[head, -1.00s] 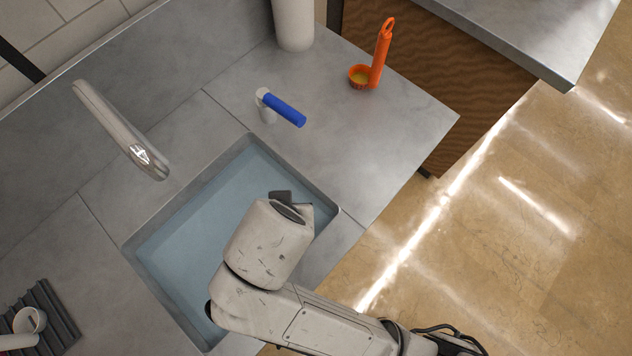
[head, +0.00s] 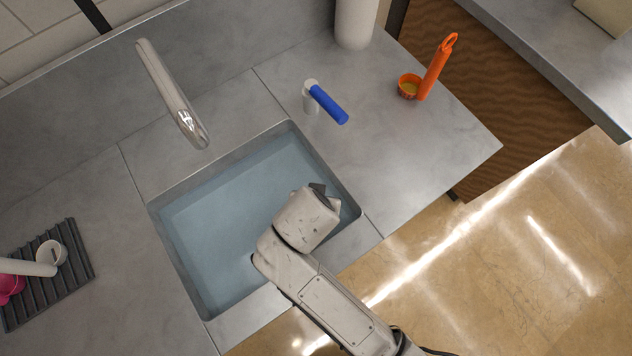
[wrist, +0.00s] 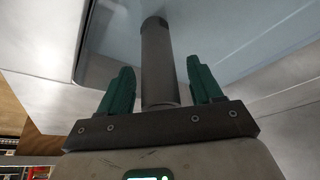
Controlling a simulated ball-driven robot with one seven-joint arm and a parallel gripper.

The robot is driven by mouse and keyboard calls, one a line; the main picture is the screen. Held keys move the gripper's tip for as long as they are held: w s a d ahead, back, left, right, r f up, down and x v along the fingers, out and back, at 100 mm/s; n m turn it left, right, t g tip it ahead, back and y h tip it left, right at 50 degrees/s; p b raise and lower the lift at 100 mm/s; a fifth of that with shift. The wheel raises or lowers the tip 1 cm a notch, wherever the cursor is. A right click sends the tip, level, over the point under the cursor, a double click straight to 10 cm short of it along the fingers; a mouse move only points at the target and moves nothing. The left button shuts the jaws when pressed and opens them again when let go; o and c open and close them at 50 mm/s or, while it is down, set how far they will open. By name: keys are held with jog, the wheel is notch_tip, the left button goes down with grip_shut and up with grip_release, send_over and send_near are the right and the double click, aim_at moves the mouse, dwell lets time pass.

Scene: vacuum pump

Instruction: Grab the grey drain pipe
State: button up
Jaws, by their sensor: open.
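The grey drain pipe (wrist: 159,62) is a plain cylinder with a darker end at the top of the wrist view. It lies between the two green fingers of my gripper (wrist: 160,88), with a visible gap on each side. My gripper is open, and its palm hides the pipe's lower end. In the head view, my arm's end is over the front right corner of the blue-grey sink (head: 215,215). The fingers and the pipe cannot be made out there.
A metal faucet (head: 172,95) rises behind the sink. A white and blue handled item (head: 328,104), an orange bottle-like item (head: 437,68) and a small orange cup (head: 409,87) stand on the right counter. A ribbed dark rack (head: 75,262) is at left. Open floor lies right.

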grip_shut()
dwell(0.6)
